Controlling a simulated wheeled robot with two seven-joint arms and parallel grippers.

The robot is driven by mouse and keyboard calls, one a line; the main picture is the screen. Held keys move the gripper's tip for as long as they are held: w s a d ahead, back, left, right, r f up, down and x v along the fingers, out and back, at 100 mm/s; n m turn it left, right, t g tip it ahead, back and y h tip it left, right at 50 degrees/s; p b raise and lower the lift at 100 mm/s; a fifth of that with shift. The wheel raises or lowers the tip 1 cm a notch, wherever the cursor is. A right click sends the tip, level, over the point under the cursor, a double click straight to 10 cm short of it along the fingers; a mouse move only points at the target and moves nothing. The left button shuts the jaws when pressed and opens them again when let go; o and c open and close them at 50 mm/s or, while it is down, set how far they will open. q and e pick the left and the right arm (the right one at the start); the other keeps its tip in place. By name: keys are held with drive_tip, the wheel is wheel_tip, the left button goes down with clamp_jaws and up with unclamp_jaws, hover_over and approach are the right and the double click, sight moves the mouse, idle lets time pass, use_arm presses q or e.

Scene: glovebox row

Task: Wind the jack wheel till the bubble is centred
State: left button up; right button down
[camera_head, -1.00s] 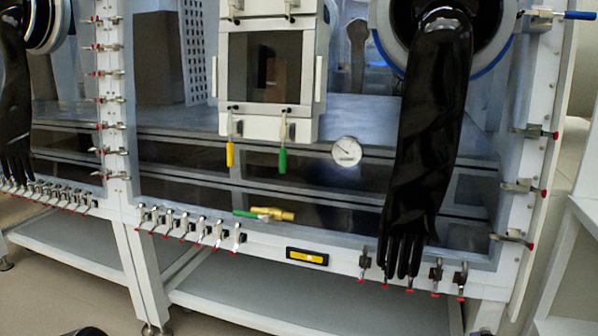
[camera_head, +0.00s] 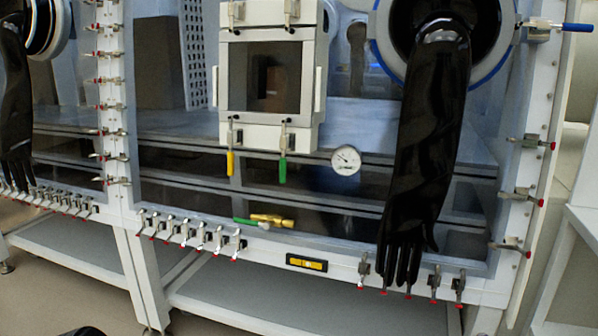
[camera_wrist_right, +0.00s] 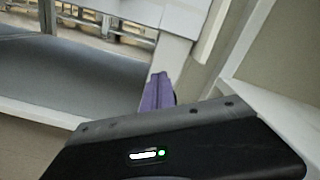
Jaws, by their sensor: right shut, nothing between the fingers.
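A spirit level (camera_head: 306,262), black with a yellow vial, is fixed to the lower rail of the glovebox frame in the head view. It is too small there to tell where its bubble sits. I cannot make out a jack wheel in either view. My right gripper (camera_wrist_right: 158,92) shows in the right wrist view as purple fingers, shut and empty, beyond the dark gripper body. It points at the white frame near the bench's lower shelf and touches nothing that I can see. My left gripper is not in view.
Black gloves (camera_head: 425,150) hang at the front. Toggle clamps (camera_head: 205,235) line the lower rail and sides. A round gauge (camera_head: 346,159), a brass valve with a green handle (camera_head: 271,221) and a grey lower shelf (camera_head: 300,305) are in view. A white stand (camera_head: 570,260) is at right.

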drive_tip(key=shift+s+d+f, duration=0.15)
drive_tip(key=shift+s+d, duration=0.1)
drive_tip(key=shift+d, duration=0.3)
drive_tip(key=shift+p, duration=0.3)
drive_tip(key=shift+r+p, duration=0.3)
drive_tip(key=shift+r, duration=0.15)
drive_tip(key=shift+a+r, duration=0.1)
drive_tip(key=shift+a, duration=0.05)
drive_tip(key=p+v, duration=0.1)
drive_tip(key=v, duration=0.4)
drive_tip(key=shift+s+a+p, duration=0.2)
drive_tip(key=shift+s+p, duration=0.15)
drive_tip(key=shift+d, duration=0.1)
